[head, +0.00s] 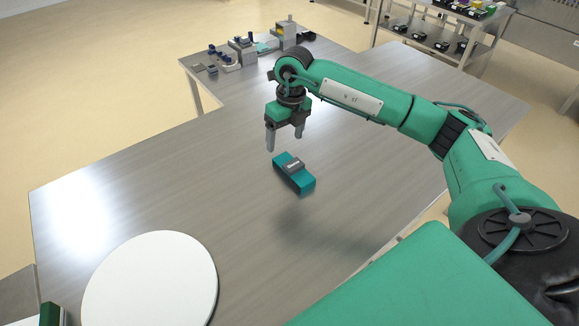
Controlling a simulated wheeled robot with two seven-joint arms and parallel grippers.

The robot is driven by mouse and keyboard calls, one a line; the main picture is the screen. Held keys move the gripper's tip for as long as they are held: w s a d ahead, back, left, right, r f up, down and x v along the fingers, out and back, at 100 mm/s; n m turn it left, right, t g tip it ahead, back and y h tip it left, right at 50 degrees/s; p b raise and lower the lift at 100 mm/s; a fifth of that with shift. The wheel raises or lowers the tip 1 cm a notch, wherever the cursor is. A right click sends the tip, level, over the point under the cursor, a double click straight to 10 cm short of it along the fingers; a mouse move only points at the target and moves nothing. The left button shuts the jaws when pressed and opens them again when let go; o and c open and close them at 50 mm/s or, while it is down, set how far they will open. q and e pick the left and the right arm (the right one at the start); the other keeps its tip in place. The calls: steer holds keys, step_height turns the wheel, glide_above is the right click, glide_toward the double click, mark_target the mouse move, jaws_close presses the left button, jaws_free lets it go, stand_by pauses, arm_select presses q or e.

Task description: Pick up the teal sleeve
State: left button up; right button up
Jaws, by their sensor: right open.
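The teal sleeve (306,184) lies on the grey table, a short teal block shape with a grey piece (292,163) on or in its upper side. I cannot tell how the grey piece is attached. My right gripper (284,143) points down above and just behind the sleeve, a little to its left. Its two grey fingers are apart, with nothing between them, and do not touch the sleeve. My left gripper is not in view.
The table (150,190) is clear around the sleeve. A white round disc (150,282) is at the front left. Several small parts and devices (240,52) stand at the far end. A shelf rack (440,38) with dark bins stands beyond the table.

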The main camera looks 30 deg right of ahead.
steer(key=d+h, duration=0.1)
steer(key=d, duration=0.2)
steer(key=p, duration=0.2)
glide_above(294, 164)
steer(key=shift+m, duration=0.3)
steer(key=f, duration=0.6)
steer(key=shift+d+f, duration=0.2)
steer(key=shift+f, duration=0.65)
steer(key=shift+a+f, duration=0.1)
steer(key=shift+f, duration=0.2)
steer(key=f+p, duration=0.2)
steer(key=f, duration=0.1)
steer(key=shift+a+f, duration=0.2)
steer(key=shift+f, duration=0.6)
steer(key=c, duration=1)
